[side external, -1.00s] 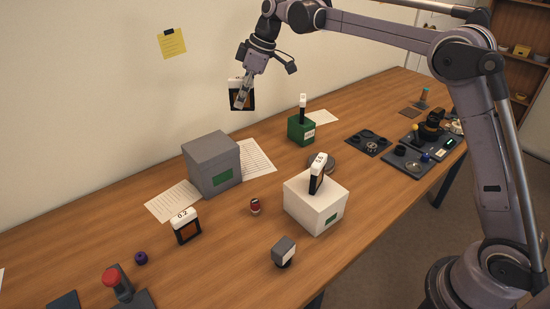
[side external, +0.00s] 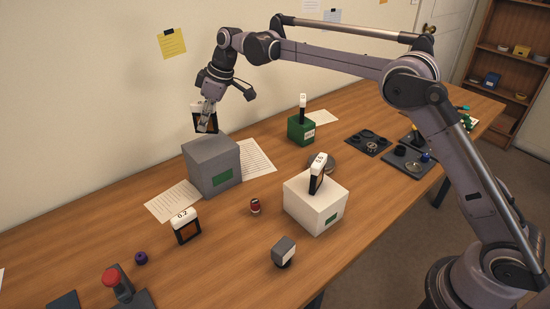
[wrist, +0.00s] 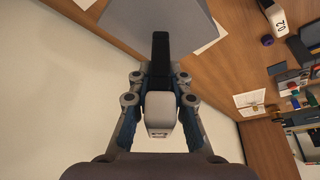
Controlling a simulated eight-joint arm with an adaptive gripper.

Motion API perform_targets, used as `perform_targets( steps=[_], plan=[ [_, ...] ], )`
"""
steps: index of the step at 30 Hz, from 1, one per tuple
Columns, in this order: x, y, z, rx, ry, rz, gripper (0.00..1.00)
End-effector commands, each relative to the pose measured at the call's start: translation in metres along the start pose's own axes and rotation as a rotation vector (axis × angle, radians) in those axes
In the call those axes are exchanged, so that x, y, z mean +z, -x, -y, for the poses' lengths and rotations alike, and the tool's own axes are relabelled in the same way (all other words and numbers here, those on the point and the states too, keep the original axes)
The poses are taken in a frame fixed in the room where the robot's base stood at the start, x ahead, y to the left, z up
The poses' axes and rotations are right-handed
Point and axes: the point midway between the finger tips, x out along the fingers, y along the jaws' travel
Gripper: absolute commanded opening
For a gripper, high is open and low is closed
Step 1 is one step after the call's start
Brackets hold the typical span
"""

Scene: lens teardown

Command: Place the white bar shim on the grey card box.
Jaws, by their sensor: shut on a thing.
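My gripper (side external: 208,122) is shut on a white bar shim (side external: 199,116), a dark-framed plate with a white bar along one edge. In the wrist view the shim's white bar (wrist: 160,110) sits between the fingers (wrist: 160,95), and its black frame points away from them. The grey card box (side external: 208,170), with a green label, stands on the table below the gripper. The shim is over the back left part of its top, seemingly just above it; I cannot tell whether they touch. The box also shows in the wrist view (wrist: 190,20).
Similar shims stand on the table (side external: 186,227), the white box (side external: 311,207) and the green box (side external: 300,131). Papers (side external: 173,201) lie beside the grey box.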

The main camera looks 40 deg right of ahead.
Motion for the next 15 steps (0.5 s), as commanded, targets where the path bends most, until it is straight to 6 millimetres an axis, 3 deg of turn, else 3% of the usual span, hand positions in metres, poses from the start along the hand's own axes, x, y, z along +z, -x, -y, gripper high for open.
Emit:
perform_targets(
  steps=[9, 15],
  plan=[
    [0.014, -0.033, 0.000, 0.001, 0.000, 0.000, 0.00],
    [0.015, -0.037, 0.000, 0.001, 0.000, 0.000, 0.00]
  ],
)
